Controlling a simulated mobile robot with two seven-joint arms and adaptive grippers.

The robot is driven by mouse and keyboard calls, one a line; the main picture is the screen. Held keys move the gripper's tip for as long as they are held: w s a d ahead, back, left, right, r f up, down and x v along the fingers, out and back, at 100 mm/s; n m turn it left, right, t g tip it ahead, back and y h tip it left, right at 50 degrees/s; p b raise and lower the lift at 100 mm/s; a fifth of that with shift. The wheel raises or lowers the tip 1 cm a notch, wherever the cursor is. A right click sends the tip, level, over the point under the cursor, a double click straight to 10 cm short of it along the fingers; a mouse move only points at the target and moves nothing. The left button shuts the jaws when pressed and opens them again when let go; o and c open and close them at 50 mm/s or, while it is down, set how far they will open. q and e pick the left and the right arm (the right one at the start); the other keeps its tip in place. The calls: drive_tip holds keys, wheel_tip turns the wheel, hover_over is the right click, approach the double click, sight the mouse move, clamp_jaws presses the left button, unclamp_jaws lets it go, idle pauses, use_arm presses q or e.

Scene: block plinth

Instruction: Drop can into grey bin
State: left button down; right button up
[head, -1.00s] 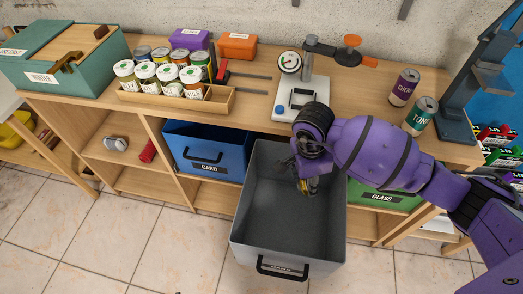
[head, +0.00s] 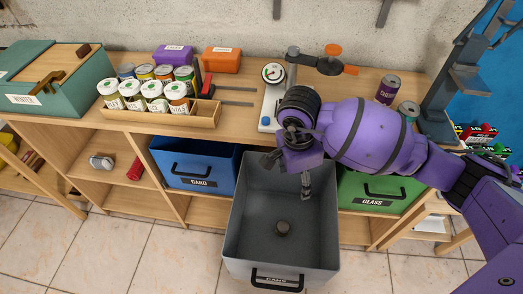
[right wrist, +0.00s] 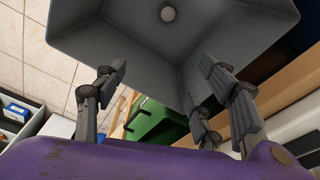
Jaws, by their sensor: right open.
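The grey bin (head: 232,240), labelled CANS, is pulled out in front of the bench; it also fills the top of the right wrist view (right wrist: 90,35). A small round can (head: 282,227) lies on its floor with one end facing up; its pale end shows in the right wrist view (right wrist: 168,13). My right gripper (head: 288,174) is over the back part of the bin, fingers spread and empty, apart from the can. Two more cans stand on the bench at right: a purple one (head: 387,89) and a teal one (head: 408,111), partly hidden by my arm. My left gripper is out of view.
A blue CARD bin (head: 195,165) and a green GLASS bin (head: 375,188) sit in the shelf on either side. On the bench are a wooden rack (head: 205,115) of jars and tins, a scale (head: 272,75) and a teal WINTER box (head: 55,85). Tiled floor is clear in front.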

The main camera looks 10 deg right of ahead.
drive_tip(key=r, duration=0.5)
drive_tip(key=shift+s+a+r, duration=0.1)
drive_tip(key=shift+a+r, duration=0.2)
drive_tip(key=shift+a, duration=0.05)
